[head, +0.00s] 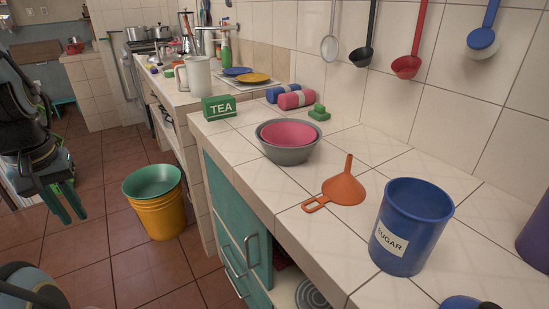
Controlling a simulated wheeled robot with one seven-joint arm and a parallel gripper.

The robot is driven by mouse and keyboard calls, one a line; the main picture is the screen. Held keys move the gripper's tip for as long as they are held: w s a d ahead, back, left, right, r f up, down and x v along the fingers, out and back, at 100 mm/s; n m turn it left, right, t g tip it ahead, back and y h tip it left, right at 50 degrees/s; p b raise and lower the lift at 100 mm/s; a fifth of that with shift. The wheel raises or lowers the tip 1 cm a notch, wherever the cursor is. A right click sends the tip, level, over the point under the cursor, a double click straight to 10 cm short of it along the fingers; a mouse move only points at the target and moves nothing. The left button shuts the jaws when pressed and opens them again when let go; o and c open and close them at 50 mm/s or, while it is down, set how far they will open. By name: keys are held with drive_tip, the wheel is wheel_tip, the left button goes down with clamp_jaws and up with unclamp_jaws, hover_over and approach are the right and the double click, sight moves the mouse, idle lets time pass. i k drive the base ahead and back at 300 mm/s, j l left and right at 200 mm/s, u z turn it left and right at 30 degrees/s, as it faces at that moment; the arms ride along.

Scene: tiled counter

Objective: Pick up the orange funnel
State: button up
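The orange funnel (344,189) lies on the tiled counter (250,180), wide end down, with its narrow spout pointing up. Its flat handle tab points left toward the counter's front edge. My gripper (74,214) hangs at the far left of the head view, over the floor and well away from the funnel. Its two green fingers point down and look apart, with nothing seen between them.
A blue sugar canister (410,228) stands just right of the funnel. Nested grey and pink bowls (289,154) sit behind it to the left. A green tea box (219,107) stands farther back. A yellow bucket (156,212) holding a green bowl stands on the floor.

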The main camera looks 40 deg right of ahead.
sight(342, 189)
drive_tip(key=i+j+z, duration=0.1)
drive_tip(key=z, duration=0.25)
drive_tip(key=j+z, duration=0.1)
drive_tip(key=z, duration=0.25)
drive_tip(key=i+j+z, duration=0.15)
drive_tip(key=z, duration=0.25)
